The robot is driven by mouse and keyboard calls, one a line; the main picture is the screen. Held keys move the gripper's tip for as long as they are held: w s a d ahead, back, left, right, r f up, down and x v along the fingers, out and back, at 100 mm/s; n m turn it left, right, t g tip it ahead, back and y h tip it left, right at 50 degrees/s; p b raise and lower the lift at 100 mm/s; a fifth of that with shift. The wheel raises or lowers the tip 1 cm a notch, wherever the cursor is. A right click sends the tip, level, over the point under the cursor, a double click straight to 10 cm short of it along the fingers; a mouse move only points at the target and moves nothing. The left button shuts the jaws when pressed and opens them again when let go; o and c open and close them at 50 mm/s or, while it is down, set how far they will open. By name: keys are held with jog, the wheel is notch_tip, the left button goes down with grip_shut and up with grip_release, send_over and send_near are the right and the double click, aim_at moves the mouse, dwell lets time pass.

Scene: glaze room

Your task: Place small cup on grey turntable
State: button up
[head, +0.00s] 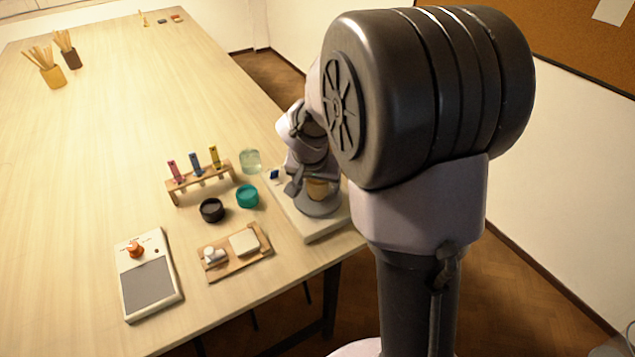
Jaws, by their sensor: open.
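A small tan cup (318,190) shows under my gripper, at the grey turntable (320,208). It appears to stand upright on the disc, but the gripper hides its upper part and I cannot tell exact contact. The turntable is a round grey disc on a pale base board (317,229) at the table's right edge. My gripper (309,186) is open and points down at the cup, with one finger visible on its left. The far finger is hard to make out.
Left of the turntable stand a teal pot (247,196), a black pot (212,210), a clear jar (250,161) and a rack (201,180) of coloured tubes. In front lie a wooden tray (237,265) and a white panel (165,306) with an orange item.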

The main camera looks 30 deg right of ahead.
jog(key=shift+r+p, duration=0.3)
jog(key=p+v, duration=0.4)
jog(key=v, duration=0.9)
jog(key=s+a+r+n+t+y, duration=0.1)
jog(key=s+a+r+n+y, duration=0.1)
jog(key=s+a, duration=0.5)
jog(key=s+a+r+n+t+y, duration=0.1)
jog(key=s+a+r+y, duration=0.1)
jog(key=s+a, duration=0.5)
jog(key=s+y, duration=0.1)
jog(key=s, duration=0.4)
jog(key=shift+a+r+n, duration=0.25)
jog(key=shift+a+n, duration=0.1)
jog(key=shift+n, duration=0.05)
notch_tip(320, 180, down, 3)
jog(key=b, duration=0.3)
jog(key=shift+s+r, duration=0.1)
jog(key=shift+r, duration=0.1)
